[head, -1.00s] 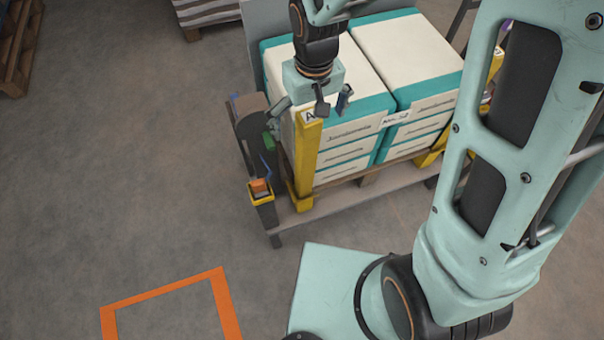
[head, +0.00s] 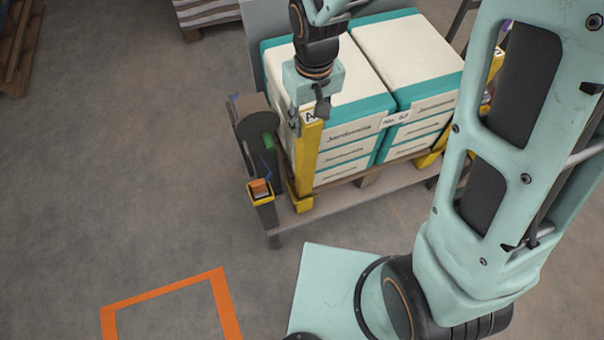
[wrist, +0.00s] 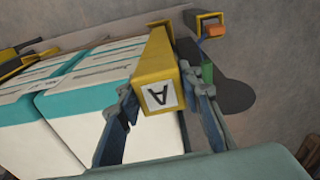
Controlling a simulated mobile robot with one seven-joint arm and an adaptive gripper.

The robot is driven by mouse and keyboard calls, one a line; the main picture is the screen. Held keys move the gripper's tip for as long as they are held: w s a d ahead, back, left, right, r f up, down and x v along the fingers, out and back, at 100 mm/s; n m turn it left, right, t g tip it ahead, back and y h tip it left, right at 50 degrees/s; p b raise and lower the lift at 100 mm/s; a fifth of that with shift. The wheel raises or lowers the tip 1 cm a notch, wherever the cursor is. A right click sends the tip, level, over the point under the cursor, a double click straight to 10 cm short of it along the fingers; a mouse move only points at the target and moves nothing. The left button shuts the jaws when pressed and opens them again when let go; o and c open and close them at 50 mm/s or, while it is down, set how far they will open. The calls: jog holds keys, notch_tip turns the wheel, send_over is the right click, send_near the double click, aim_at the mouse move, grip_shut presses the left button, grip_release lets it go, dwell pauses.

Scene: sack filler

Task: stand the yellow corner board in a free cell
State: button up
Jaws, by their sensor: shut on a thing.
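A tall yellow corner board (head: 306,160) marked "A" stands upright at the near left corner of the sack stack. Its foot is at a yellow holder (head: 301,201) on the pallet's edge; I cannot tell how it sits there. My gripper (head: 310,113) is above it with its fingers shut on the board's top end. In the wrist view the board (wrist: 158,64) lies between the two fingers of my gripper (wrist: 160,112), with the "A" label facing the camera. Another yellow piece (head: 432,154) shows low at the stack's right, partly hidden.
White and teal sacks (head: 352,65) are stacked on a low platform (head: 330,208). A post with a yellow top and orange block (head: 260,189) and a dark round part (head: 253,116) stand left of it. An orange floor outline (head: 165,288) lies at the lower left.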

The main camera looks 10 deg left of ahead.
dwell(0.4)
notch_tip(320, 180, up, 19)
jog(key=p, duration=1.4)
jog(key=shift+f, duration=0.2)
jog(key=shift+w, duration=0.1)
